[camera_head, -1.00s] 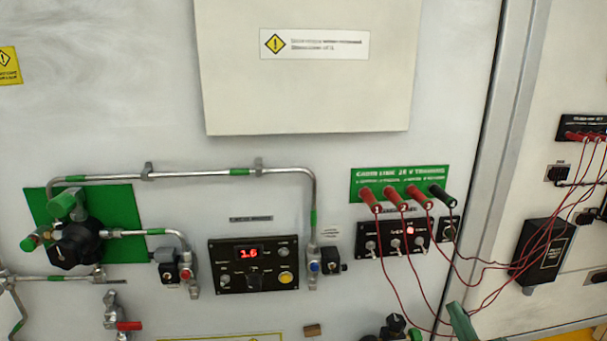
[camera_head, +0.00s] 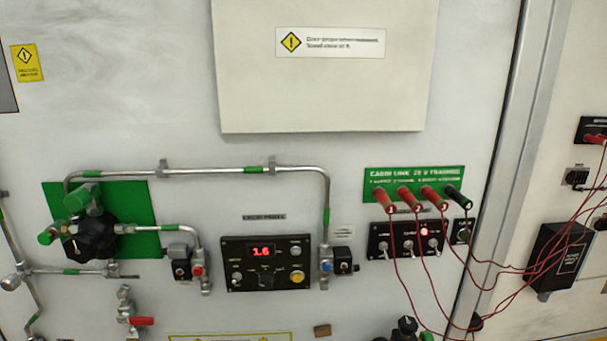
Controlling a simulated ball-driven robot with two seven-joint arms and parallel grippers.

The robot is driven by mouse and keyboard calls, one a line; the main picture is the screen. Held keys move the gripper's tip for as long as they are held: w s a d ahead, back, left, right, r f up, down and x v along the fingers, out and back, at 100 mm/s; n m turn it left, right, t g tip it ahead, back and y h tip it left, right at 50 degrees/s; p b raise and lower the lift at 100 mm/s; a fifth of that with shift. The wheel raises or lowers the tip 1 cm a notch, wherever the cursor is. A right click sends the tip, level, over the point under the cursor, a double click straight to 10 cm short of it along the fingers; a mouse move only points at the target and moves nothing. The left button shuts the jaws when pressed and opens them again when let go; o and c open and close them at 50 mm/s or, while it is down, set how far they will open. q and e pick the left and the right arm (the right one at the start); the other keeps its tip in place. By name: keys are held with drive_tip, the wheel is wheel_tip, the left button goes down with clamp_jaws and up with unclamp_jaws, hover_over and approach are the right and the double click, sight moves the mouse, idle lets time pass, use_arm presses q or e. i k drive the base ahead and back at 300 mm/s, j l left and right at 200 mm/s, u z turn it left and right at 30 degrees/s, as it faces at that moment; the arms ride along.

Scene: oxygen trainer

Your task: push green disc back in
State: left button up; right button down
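A green square plate (camera_head: 145,200) is on the white panel at the left. On it is a round black knob or valve body (camera_head: 90,238). A thick green cylinder (camera_head: 81,199) sticks out above the knob, and a small green round cap (camera_head: 46,238) sits at its left side. I cannot tell for sure which green part is the disc, or how far any of them stands out. Neither of my grippers is in view.
Metal pipes (camera_head: 215,172) run from the plate to the right. A black control box (camera_head: 267,263) reads 1.6. Red plugs (camera_head: 407,197) with loose red wires hang at the right. A red-handled valve (camera_head: 140,321) is at lower left.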

sight(46, 239)
drive_tip(key=u, duration=0.4)
drive_tip(key=k+j+u, duration=0.1)
drive_tip(key=u, duration=0.25)
drive_tip(key=j+u, duration=0.2)
drive_tip(key=u, duration=0.2)
